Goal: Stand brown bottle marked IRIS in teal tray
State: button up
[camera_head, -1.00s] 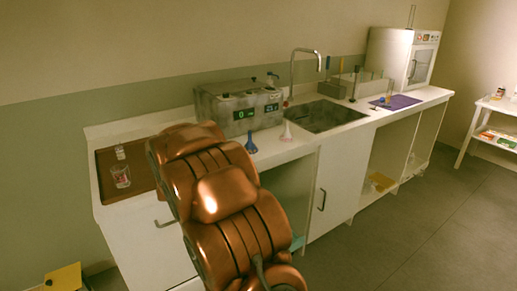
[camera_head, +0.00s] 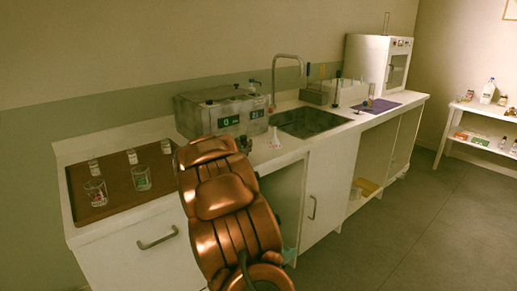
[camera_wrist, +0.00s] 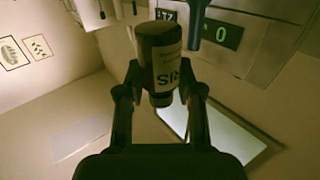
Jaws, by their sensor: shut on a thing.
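A dark brown bottle (camera_wrist: 160,50) fills the space between the fingers in the wrist view. Its pale label is turned upside down and shows the letters RIS, the rest of the word being out of sight. My gripper (camera_wrist: 163,84) is shut on this bottle, with one finger on each side. In the head view my arm hides the gripper and most of what it holds. No teal tray can be made out for sure; a small teal patch (camera_head: 290,254) shows low beside my arm at the open cabinet.
A white shelf (camera_head: 484,110) with small bottles stands at far right.

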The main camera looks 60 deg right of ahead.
jog(key=d, duration=0.8)
jog(key=shift+s+f, duration=0.25)
jog(key=shift+f, duration=0.15)
jog(key=shift+d+p, duration=0.3)
jog(key=shift+d, duration=0.3)
jog(key=shift+f, duration=1.8)
jog(key=shift+f, duration=0.2)
jog(key=o, duration=1.2)
jog(key=shift+c, duration=0.2)
jog(key=shift+r, duration=0.2)
